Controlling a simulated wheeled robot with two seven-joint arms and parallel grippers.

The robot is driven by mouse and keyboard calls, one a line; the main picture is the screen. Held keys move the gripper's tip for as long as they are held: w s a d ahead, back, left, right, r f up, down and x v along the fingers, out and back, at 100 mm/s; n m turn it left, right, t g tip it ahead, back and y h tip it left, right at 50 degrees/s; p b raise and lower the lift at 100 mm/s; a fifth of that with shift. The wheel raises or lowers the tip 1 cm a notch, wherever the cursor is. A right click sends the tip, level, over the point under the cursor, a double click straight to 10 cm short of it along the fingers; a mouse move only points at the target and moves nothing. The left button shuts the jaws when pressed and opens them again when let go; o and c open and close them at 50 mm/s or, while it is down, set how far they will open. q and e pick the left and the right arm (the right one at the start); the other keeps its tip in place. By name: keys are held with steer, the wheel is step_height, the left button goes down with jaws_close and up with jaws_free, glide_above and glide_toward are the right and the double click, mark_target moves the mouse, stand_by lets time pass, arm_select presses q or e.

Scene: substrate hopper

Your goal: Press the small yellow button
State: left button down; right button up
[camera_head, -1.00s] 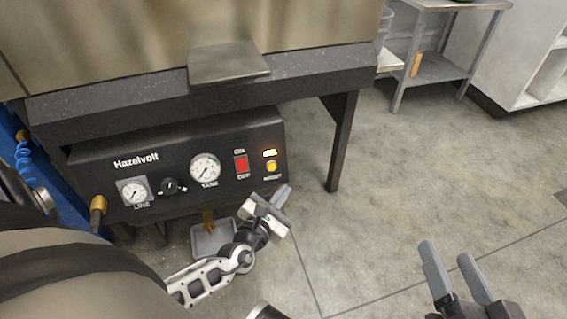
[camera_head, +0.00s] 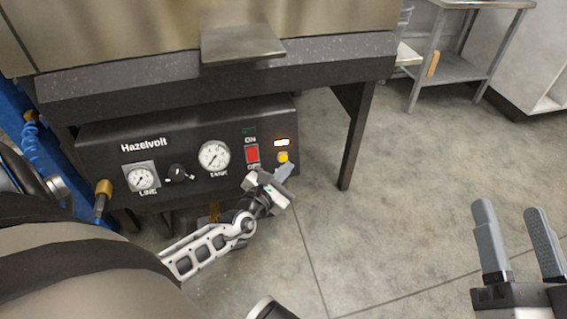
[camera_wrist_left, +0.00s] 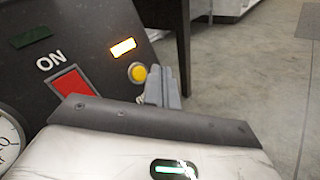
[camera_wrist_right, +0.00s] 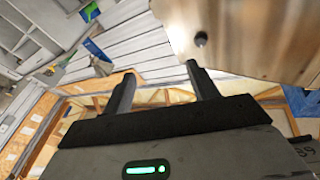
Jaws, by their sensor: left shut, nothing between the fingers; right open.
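The small yellow button (camera_head: 283,157) is at the right end of the black Hazelvolt panel (camera_head: 200,188), below a lit amber lamp (camera_head: 281,142). It also shows in the left wrist view (camera_wrist_left: 137,72). My left gripper (camera_head: 284,171) is shut and empty. Its fingertips are just below the button in the head view and overlap its lower edge; in the left wrist view the fingers (camera_wrist_left: 163,84) are just right of the button. I cannot tell whether they touch it. My right gripper (camera_head: 513,232) is open and empty over the floor, away from the panel.
A red ON/OFF switch (camera_head: 252,154) sits left of the button. Gauges (camera_head: 214,156) and a black knob (camera_head: 177,172) are further left. A metal ledge (camera_head: 240,45) juts out above the panel. A dark leg (camera_head: 354,140) stands to the right.

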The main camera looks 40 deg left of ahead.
arm_select(q)
steer(key=shift+w+a+f+b, duration=0.25)
steer(key=shift+w+a+b, duration=0.1)
steer(key=shift+w+a, duration=0.25)
arm_select(e)
steer(key=shift+w+r+n+t+y, duration=0.1)
steer(key=shift+r+n+t+y, duration=0.5)
steer(key=shift+r+n, duration=0.4)
steer(key=shift+d, duration=0.1)
stand_by(0.6)
arm_select(q)
steer(key=shift+w+a+f+b, duration=0.15)
steer(key=shift+w+a+b, duration=0.05)
steer(key=shift+a+b, duration=0.1)
arm_select(e)
steer(key=shift+f, duration=0.3)
arm_select(q)
steer(key=shift+w+a+f+b, duration=0.15)
steer(key=shift+w+a+b, duration=0.1)
steer(key=shift+a+b, duration=0.05)
arm_select(e)
steer(key=shift+f, duration=0.3)
stand_by(0.6)
arm_select(q)
steer(key=shift+s+d+r+p, duration=0.25)
steer(key=shift+s+d+p, duration=0.25)
steer(key=shift+d+p, duration=0.1)
arm_select(e)
steer(key=shift+r, duration=0.6)
